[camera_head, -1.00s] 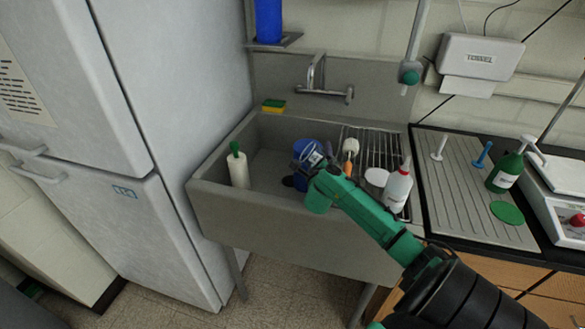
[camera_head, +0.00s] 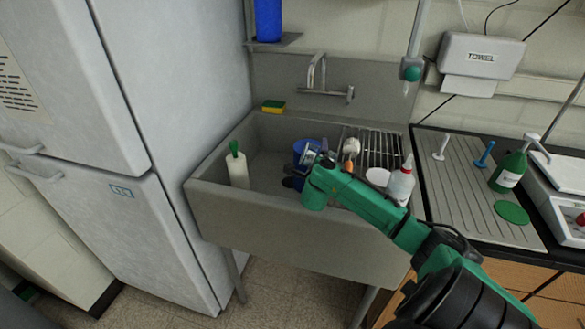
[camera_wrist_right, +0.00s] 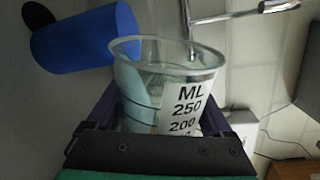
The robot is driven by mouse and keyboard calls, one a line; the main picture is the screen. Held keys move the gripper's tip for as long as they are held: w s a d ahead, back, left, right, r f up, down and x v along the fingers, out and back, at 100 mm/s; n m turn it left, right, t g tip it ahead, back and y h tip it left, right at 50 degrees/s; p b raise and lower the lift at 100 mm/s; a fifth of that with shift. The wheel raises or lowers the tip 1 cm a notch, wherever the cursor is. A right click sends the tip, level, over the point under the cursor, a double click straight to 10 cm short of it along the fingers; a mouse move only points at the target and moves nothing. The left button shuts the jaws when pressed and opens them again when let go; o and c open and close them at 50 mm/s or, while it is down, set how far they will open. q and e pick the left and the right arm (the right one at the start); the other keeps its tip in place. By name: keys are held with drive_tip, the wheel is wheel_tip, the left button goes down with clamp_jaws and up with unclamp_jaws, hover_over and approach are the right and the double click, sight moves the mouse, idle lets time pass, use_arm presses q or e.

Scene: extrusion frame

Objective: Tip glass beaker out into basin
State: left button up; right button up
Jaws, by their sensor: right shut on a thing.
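The glass beaker (camera_wrist_right: 166,65) is clear, with black ML 250 and 200 marks, and fills the middle of the right wrist view. My right gripper (camera_wrist_right: 165,118) is shut on it, a finger on each side. In the head view my right gripper (camera_head: 317,160) holds the beaker above the grey basin (camera_head: 270,220), over its middle. A pale blue tint shows low inside the beaker; I cannot tell whether it is liquid. The exact tilt is also unclear. My left gripper is not in view.
A white bottle with a green top (camera_head: 238,167) stands at the basin's left. A blue container (camera_head: 302,149), a wire rack (camera_head: 375,147) and a red-topped bottle (camera_head: 400,185) are at the middle and right. The tap (camera_head: 318,75) is behind. A sponge (camera_head: 273,106) lies on the rim.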

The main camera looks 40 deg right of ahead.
drive_tip(key=shift+w+a+r+p, duration=0.2)
drive_tip(key=shift+r+p, duration=0.05)
drive_tip(key=shift+p, duration=0.35)
drive_tip(key=shift+w+a+r+n+p, duration=0.25)
drive_tip(key=shift+n+p, duration=0.35)
drive_tip(key=shift+p, duration=0.35)
drive_tip(key=shift+w, duration=0.1)
drive_tip(key=shift+r+n+g+p, duration=0.2)
drive_tip(key=shift+n+g+p, duration=0.15)
drive_tip(key=shift+p, duration=0.5)
drive_tip(key=shift+p, duration=0.35)
